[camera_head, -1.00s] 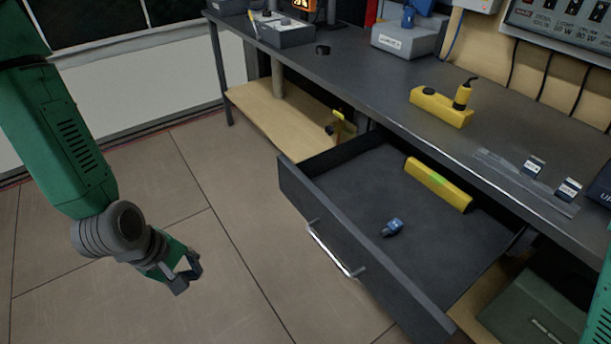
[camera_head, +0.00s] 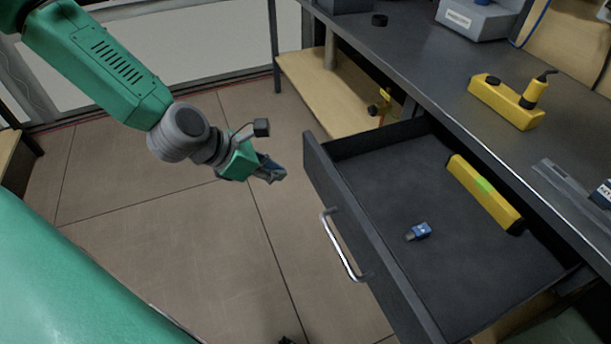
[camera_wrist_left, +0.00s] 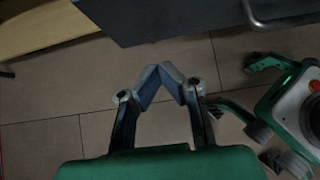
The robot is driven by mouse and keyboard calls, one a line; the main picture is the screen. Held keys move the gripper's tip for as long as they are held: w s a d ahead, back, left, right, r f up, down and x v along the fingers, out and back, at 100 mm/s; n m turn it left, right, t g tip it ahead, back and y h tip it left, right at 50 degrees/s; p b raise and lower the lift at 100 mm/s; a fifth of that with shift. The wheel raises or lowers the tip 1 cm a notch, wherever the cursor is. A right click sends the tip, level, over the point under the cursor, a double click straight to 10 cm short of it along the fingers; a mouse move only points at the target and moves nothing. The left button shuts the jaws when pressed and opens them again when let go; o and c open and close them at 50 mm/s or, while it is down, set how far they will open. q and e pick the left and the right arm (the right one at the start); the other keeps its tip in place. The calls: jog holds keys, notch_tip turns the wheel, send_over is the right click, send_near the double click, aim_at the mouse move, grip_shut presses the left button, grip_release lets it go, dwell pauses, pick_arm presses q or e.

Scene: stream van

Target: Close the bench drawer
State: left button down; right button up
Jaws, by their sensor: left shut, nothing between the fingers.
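The bench drawer (camera_head: 470,290) is pulled out from under the dark workbench (camera_head: 440,75). Its dark front panel (camera_head: 352,196) carries a silver bar handle (camera_head: 341,246). A yellow level (camera_head: 484,193) and a small blue item (camera_head: 418,232) lie inside it. My left gripper (camera_head: 279,174) is shut and empty, left of the front panel's far end and apart from it. In the left wrist view the shut fingertips (camera_wrist_left: 167,73) point toward the drawer front (camera_wrist_left: 170,18), with floor showing between them. The handle (camera_wrist_left: 262,20) is at upper right there. My right gripper is not in view.
A wooden lower shelf (camera_head: 322,88) is under the bench beyond the drawer. The tiled floor (camera_head: 190,240) in front of the drawer is clear.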

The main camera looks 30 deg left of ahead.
aim_at(314, 174)
pick_arm(q)
jog(key=w+d+f, duration=0.1)
jog(key=w+d+f+b, duration=0.1)
jog(key=w, duration=0.1)
jog(key=shift+w+d+f, duration=0.1)
jog(key=shift+d+f, duration=0.1)
jog(key=shift+w+d+b, duration=0.4)
jog(key=shift+w, duration=0.35)
jog(key=shift+d+r, duration=0.1)
jog(key=shift+d, duration=0.05)
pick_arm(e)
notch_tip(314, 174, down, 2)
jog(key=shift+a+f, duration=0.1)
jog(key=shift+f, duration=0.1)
pick_arm(q)
jog(key=shift+w, duration=0.1)
